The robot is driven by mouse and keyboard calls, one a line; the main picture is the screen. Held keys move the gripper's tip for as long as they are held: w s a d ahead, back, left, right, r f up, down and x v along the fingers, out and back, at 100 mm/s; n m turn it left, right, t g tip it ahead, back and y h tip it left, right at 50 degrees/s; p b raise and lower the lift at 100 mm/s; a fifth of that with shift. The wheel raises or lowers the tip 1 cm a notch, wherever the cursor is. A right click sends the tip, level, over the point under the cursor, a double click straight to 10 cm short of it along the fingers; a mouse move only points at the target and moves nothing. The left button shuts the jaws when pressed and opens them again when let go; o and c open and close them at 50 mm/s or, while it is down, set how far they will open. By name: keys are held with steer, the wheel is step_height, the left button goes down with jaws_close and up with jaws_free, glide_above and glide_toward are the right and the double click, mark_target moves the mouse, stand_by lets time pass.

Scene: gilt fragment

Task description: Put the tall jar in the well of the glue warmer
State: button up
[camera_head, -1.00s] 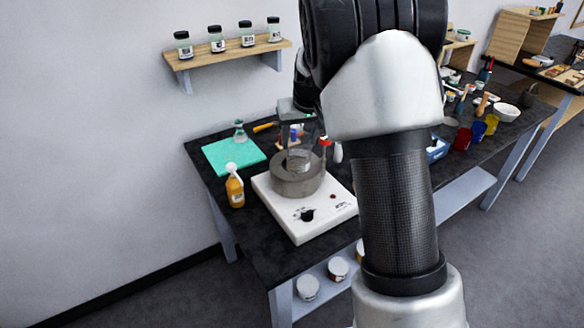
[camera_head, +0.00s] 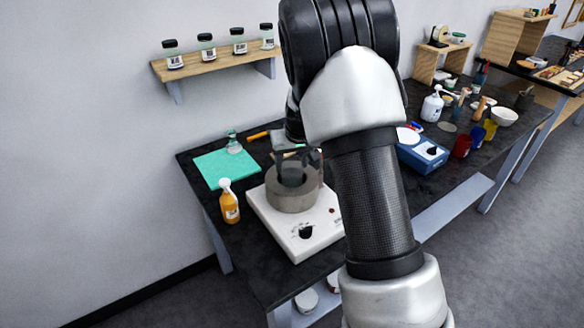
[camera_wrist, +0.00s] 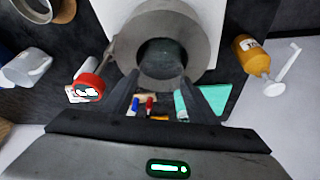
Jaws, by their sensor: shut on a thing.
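The glue warmer (camera_head: 312,226) is a white box with a round grey collar around its well, on the black bench. It also shows in the wrist view, its grey collar (camera_wrist: 197,40) at top centre. My gripper (camera_head: 297,166) points down over the well; its two dark fingers reach to the collar's opening in the wrist view (camera_wrist: 160,80). It is shut on the tall jar (camera_wrist: 163,55), a clear, dark-looking glass at the well's opening. The fingers and collar hide much of the jar, so I cannot tell how deep it sits.
An orange bottle (camera_head: 229,203) and a green mat (camera_head: 217,168) with a small flask (camera_head: 233,142) stand left of the warmer. A blue device (camera_head: 422,152) stands to the right. A shelf with several jars (camera_head: 215,62) is on the wall. A red-rimmed item (camera_wrist: 88,88) is near the collar.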

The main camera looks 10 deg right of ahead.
steer(key=shift+f, duration=0.95)
steer(key=shift+f, duration=0.25)
steer(key=o, duration=1.4)
steer(key=shift+r, duration=0.1)
steer(key=shift+c, duration=0.2)
steer(key=shift+r, duration=0.1)
